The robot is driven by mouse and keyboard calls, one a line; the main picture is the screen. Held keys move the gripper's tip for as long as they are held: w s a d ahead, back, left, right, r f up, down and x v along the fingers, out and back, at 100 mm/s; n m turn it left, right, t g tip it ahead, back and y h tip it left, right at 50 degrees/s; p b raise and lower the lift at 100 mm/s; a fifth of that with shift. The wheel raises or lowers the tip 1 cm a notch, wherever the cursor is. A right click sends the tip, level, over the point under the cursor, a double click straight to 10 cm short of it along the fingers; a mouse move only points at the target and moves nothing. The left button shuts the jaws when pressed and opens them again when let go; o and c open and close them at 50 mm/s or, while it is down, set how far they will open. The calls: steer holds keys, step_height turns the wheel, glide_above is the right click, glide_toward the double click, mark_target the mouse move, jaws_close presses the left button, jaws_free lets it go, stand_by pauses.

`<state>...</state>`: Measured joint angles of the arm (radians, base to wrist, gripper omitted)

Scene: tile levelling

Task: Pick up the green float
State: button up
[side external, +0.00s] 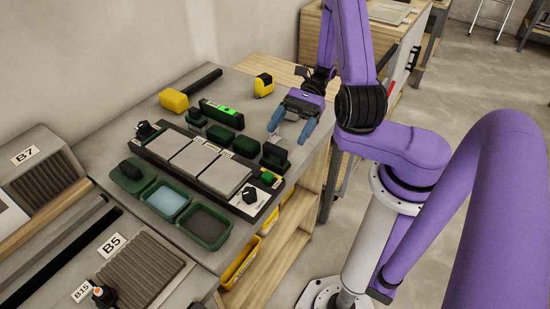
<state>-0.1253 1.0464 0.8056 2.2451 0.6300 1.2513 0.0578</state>
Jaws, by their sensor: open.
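Several small dark green pieces stand in a row along the back of the tile frame. The nearest to my gripper, a dark green block (275,155) with a raised top, looks like a float, but I cannot tell for certain which piece is the green float. Other green pieces (246,146) and (220,134) stand to its left. My gripper (291,129) has blue fingers, spread apart and empty. It hangs near the table's right edge, up and right of the nearest green block, apart from it.
A black frame (157,156) holds several pale tiles (224,175). Green trays (203,227), one with blue liquid (166,200), lie in front. A green level (221,114), yellow-headed mallet (174,100) and yellow tape measure (263,85) lie behind. Yellow bins (240,262) sit below the table edge.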

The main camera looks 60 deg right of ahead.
mark_target(271, 164)
steer(key=shift+x, duration=4.35)
steer(key=shift+w, duration=0.15)
steer(key=c, duration=0.8)
steer(key=shift+r, duration=0.2)
